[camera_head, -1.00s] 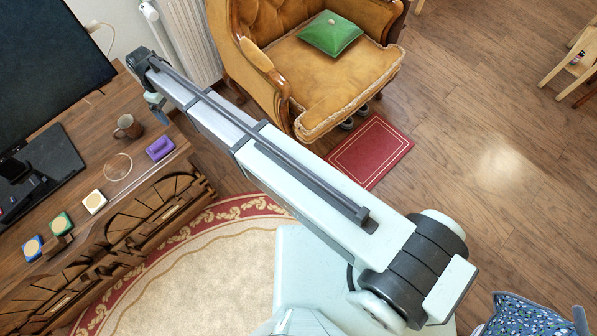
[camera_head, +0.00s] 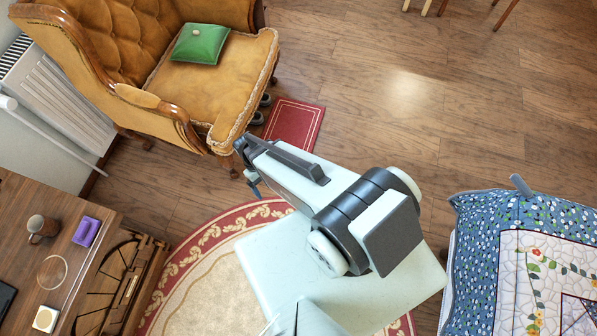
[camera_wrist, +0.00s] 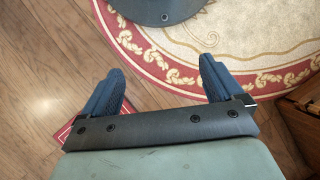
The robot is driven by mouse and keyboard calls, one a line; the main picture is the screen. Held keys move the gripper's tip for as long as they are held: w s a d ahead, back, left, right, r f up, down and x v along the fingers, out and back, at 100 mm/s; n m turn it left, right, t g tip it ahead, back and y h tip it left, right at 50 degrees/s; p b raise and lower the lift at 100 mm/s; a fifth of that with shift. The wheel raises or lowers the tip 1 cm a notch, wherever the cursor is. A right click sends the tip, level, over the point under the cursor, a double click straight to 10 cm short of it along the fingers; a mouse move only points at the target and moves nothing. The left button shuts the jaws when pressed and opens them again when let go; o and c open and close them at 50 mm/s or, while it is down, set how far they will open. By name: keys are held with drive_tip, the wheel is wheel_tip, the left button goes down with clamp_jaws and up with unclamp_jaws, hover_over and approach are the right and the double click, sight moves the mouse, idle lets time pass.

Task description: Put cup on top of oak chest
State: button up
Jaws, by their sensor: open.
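A brown mug-like cup (camera_head: 42,228) stands upright on the dark wooden desk top (camera_head: 20,195) at the left of the head view. My gripper (camera_head: 252,180) is away from the cup, near the armchair's front edge in the picture and partly hidden by my arm. In the wrist view my gripper (camera_wrist: 162,66) has its two blue fingers wide apart, with nothing between them. I cannot identify an oak chest with certainty; the carved wooden front (camera_head: 115,285) belongs to the desk-like piece under the cup.
A purple object (camera_head: 87,231), a glass dish (camera_head: 52,272) and a pale block (camera_head: 45,318) sit near the cup. A tan armchair (camera_head: 215,85) holds a green cushion (camera_head: 200,44). A quilted bed (camera_head: 500,225) is at right.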

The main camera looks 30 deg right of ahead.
drive_tip(key=s+d+m+g+y, duration=0.1)
drive_tip(key=s+d+m, duration=0.2)
drive_tip(key=s+d, duration=0.4)
drive_tip(key=s, duration=0.6)
drive_tip(key=shift+s+r+m, duration=0.15)
drive_tip(key=shift+s+m, duration=0.15)
drive_tip(key=shift+s, duration=0.05)
